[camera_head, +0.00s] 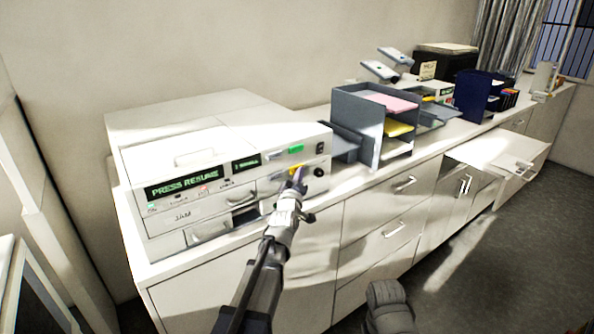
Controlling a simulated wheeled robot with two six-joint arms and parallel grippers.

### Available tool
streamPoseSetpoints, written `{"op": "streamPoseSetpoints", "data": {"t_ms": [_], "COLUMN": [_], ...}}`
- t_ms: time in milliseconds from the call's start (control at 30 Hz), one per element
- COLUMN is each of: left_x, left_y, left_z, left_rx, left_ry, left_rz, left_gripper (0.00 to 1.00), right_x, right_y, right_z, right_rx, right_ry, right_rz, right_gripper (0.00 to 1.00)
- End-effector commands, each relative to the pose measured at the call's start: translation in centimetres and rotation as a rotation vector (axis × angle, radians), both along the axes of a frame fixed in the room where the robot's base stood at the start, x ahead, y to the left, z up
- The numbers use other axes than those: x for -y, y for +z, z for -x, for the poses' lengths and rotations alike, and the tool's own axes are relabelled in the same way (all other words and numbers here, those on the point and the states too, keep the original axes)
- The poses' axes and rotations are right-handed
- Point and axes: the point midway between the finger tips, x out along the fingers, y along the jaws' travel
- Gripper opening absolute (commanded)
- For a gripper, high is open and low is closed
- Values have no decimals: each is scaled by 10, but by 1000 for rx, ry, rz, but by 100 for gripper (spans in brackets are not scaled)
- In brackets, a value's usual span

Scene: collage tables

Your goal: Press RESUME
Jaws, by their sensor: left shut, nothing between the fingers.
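A white machine (220,165) stands on the counter at left. Its dark display (184,182) reads "PRESS RESUME" in green. A green button (296,149) sits on the upper right of its front. A yellow-orange patch (294,170) shows below it, partly behind my left gripper (299,180). The small button labels are too small to read. My left gripper is shut and empty, at the right part of the machine's front, just below the green button. I cannot tell whether its tips touch the panel.
Black knobs (319,172) are right of my left gripper. A grey tray rack (357,112) with coloured papers stands farther right on the counter. An open drawer (497,154) juts out at right. The floor (500,260) in front is clear.

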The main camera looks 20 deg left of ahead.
Motion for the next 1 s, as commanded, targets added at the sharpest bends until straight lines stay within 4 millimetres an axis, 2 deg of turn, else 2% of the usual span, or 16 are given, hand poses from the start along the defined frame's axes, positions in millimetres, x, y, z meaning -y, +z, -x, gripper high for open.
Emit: {"op": "streamPoseSetpoints", "data": {"t_ms": [767, 1000], "left_x": [-5, 4], "left_y": [0, 0], "left_z": [-4, 3], "left_rx": [0, 2], "left_ry": [0, -1], "left_rz": [0, 2], "left_gripper": [0, 0], "right_x": [0, 0], "right_y": [0, 0], "right_z": [0, 0], "right_rx": [0, 0], "right_ry": [0, 0], "right_rz": [0, 0], "right_gripper": [0, 0]}}
